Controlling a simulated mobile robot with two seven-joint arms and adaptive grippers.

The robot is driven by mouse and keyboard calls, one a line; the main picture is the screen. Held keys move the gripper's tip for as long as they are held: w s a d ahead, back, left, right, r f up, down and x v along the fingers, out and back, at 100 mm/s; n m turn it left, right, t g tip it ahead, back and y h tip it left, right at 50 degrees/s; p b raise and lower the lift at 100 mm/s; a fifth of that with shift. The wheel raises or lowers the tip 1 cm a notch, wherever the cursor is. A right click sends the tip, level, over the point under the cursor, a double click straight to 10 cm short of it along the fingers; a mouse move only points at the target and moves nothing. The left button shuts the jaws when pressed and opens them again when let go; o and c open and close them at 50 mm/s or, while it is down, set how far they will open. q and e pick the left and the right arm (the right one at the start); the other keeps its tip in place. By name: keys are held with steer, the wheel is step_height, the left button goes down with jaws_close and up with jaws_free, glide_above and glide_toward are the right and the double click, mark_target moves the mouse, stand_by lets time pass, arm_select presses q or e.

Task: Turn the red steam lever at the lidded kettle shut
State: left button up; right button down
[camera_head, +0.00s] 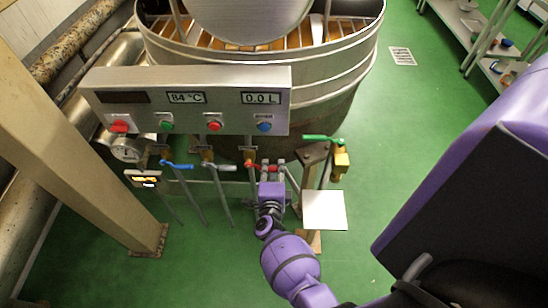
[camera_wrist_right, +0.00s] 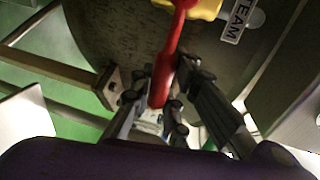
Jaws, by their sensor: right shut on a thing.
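The red steam lever (camera_head: 253,166) sits below the control panel in the head view, in front of the kettle (camera_head: 325,82). In the wrist view the red lever (camera_wrist_right: 171,55) runs down from a yellow valve part (camera_wrist_right: 205,8) beside a label reading "STEAM" (camera_wrist_right: 236,20). My right gripper (camera_head: 271,170) has its fingers on both sides of the lever. In the wrist view the right gripper (camera_wrist_right: 163,85) is shut on the lever's lower end. The kettle's lid (camera_head: 250,18) shows at the top. My left gripper is not in view.
A control panel (camera_head: 190,75) overhangs the levers, showing 84 °C and 0.0 L. Blue (camera_head: 177,165) and grey (camera_head: 218,167) levers stand to the left. A green-handled valve (camera_head: 322,138) and a white plate (camera_head: 324,210) are to the right. A beige post (camera_head: 75,130) stands at left.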

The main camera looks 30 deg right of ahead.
steer(key=shift+a, duration=0.1)
steer(key=c, duration=1.9)
jaws_free()
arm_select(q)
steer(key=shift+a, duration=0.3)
arm_select(e)
steer(key=shift+o, duration=1.2)
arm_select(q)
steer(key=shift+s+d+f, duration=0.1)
